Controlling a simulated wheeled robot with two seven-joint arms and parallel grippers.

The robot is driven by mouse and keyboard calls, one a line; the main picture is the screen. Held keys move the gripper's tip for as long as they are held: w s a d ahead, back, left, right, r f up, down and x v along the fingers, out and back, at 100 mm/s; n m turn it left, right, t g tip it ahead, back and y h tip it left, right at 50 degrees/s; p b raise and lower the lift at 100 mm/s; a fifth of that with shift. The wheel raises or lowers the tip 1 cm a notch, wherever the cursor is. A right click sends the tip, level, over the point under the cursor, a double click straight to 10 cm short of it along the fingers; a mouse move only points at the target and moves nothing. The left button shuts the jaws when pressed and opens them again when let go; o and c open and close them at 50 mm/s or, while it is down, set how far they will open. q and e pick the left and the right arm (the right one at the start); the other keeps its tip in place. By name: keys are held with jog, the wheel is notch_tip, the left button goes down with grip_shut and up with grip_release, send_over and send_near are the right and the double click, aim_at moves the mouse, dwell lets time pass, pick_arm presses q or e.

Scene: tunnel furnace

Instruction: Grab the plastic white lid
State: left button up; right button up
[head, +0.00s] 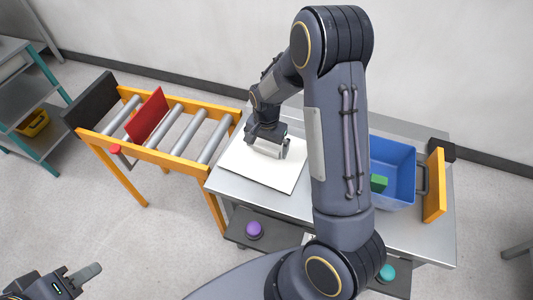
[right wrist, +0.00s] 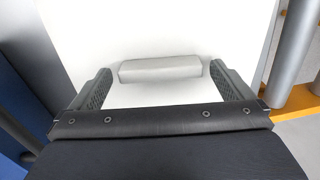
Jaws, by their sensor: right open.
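The white lid (head: 262,180) is a flat white square on the metal table. In the right wrist view the white lid (right wrist: 200,30) fills most of the picture, with a pale grey bar handle (right wrist: 160,67) on it. My right gripper (head: 268,148) is over the lid, pointing down. In the right wrist view its open fingers stand beyond the two ends of the handle, with gaps between; it holds nothing. My left gripper (head: 78,283) is at the bottom left, far from the lid, only partly in view.
A blue bin (head: 397,160) with a green block (head: 379,183) stands on the table (head: 288,203) right of my right arm. An orange panel (head: 435,185) is beside it. A roller conveyor (head: 165,130) with a red plate (head: 147,115) adjoins the table's left.

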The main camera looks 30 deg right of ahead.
jog(key=c, duration=1)
